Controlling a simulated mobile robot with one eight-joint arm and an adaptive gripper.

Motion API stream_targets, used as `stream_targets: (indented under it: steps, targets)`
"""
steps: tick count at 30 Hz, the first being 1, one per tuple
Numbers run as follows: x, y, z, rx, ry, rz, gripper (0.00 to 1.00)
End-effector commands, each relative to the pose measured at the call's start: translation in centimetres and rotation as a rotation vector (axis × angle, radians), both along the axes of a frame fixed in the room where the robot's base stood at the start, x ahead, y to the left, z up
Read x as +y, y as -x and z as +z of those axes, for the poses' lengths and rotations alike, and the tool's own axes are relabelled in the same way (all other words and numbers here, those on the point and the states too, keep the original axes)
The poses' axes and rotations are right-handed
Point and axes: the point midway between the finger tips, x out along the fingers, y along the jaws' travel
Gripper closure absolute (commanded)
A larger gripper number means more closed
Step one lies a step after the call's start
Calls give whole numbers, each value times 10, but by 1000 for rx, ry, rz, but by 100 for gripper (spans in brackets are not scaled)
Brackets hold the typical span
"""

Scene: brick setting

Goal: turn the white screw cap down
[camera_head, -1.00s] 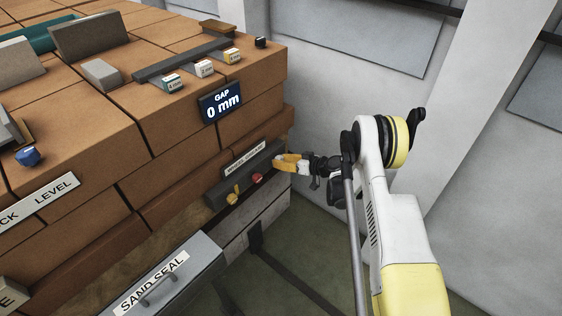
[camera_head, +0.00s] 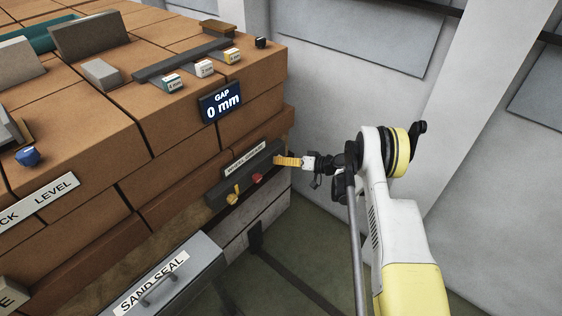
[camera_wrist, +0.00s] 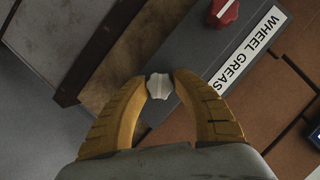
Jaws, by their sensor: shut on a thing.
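The white screw cap (camera_wrist: 159,86) is a small lobed knob on the dark wheel grease bar, seen between my fingertips in the wrist view. My gripper (camera_wrist: 160,84) has its two yellow fingers closed on either side of the cap. In the head view my gripper (camera_head: 277,161) reaches from the right to the right end of the bar. The cap itself is hidden there by the fingers.
The dark bar (camera_head: 213,201) with its wheel grease label also carries a red knob (camera_head: 258,178) and a yellow knob (camera_head: 234,196). The red knob (camera_wrist: 222,12) shows above my fingers in the wrist view. A grey sand seal box (camera_head: 205,262) stands below. Brickwork (camera_head: 180,150) surrounds the bar.

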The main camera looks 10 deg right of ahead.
Motion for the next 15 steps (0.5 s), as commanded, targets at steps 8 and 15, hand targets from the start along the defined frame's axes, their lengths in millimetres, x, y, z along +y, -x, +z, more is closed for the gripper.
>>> stream_targets:
  steps: [8,15]
  targets:
    - [1,-1,2,-3,-3,-1,62]
    - [0,-1,1,-2,-1,0,45]
